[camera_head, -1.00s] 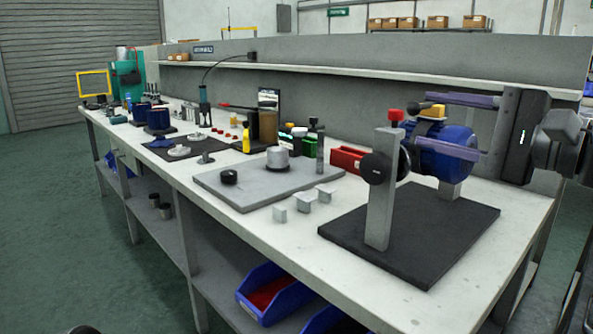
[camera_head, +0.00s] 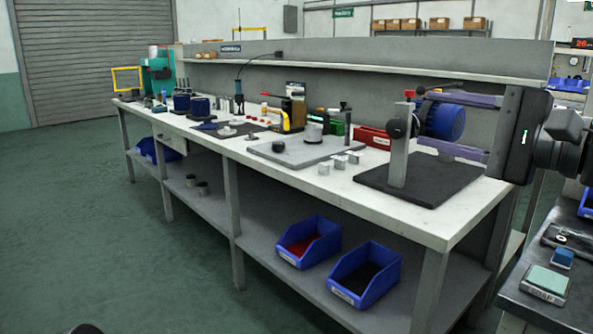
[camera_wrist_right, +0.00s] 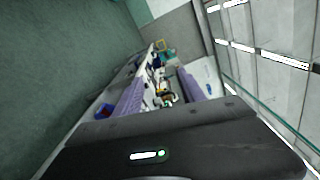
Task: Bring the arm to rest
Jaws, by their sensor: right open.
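My right gripper (camera_head: 420,118) comes in from the right in the head view. Its two purple fingers are wide apart with nothing held between them. They appear in front of the blue motor (camera_head: 443,121) on the pump stand, and how far apart they are in depth is hard to tell. In the right wrist view the open fingers (camera_wrist_right: 160,77) point along the bench, with only distant clutter between them. My left gripper is not in view.
The long workbench (camera_head: 335,195) carries a dark base plate (camera_head: 440,183) with an upright post, a grey plate (camera_head: 285,153) and a red bin (camera_head: 373,137). Blue bins (camera_head: 365,275) stand on its lower shelf. A second bench (camera_head: 520,285) is at right. Open floor lies front left.

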